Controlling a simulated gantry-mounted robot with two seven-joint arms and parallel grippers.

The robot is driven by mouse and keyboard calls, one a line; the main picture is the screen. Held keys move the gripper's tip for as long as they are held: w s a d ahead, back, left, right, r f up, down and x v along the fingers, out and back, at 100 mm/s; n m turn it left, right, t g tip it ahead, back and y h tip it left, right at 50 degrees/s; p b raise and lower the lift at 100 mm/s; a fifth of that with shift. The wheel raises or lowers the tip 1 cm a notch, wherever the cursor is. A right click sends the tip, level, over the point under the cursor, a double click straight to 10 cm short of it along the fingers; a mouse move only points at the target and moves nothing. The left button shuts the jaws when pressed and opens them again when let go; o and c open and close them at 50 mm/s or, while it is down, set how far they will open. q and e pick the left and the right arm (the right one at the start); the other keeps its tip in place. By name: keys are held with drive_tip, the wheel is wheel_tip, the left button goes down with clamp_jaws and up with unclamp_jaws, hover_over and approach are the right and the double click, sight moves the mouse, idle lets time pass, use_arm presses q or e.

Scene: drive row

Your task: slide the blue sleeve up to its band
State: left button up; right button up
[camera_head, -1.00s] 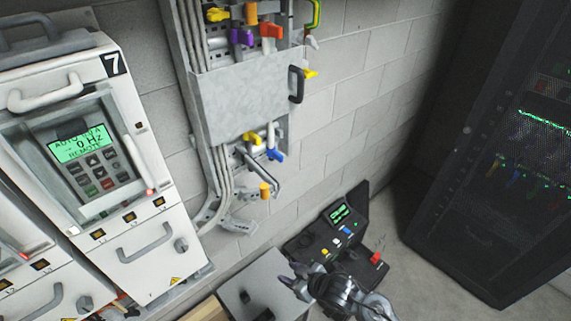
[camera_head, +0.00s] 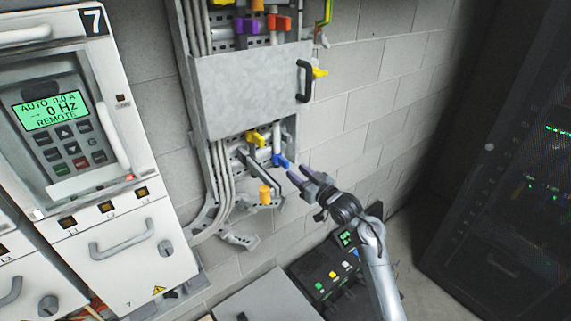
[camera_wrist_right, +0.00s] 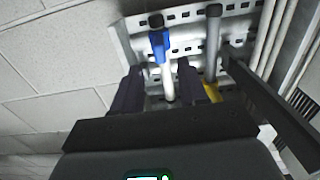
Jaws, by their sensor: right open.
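The blue sleeve (camera_head: 281,160) sits around a pale upright pipe (camera_head: 276,138) below the grey wall box. It also shows in the right wrist view (camera_wrist_right: 160,44), close to the pipe's dark end cap (camera_wrist_right: 156,20). I cannot make out its band for certain. My right gripper (camera_head: 302,175) is open and empty, just right of and below the sleeve. In the right wrist view its two dark fingers (camera_wrist_right: 157,78) stand on either side of the pale pipe, apart from the sleeve. My left gripper is not in view.
A yellow sleeve (camera_head: 256,138) and an orange sleeve (camera_head: 265,194) are close on the left. The grey box (camera_head: 240,90) with a black handle (camera_head: 304,80) is above. A dark console (camera_head: 330,275) lies below; a black rack (camera_head: 500,170) stands right.

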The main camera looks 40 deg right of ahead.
sight(288, 166)
drive_tip(key=shift+w+p, duration=0.4)
drive_tip(key=shift+w, duration=3.2)
clamp_jaws()
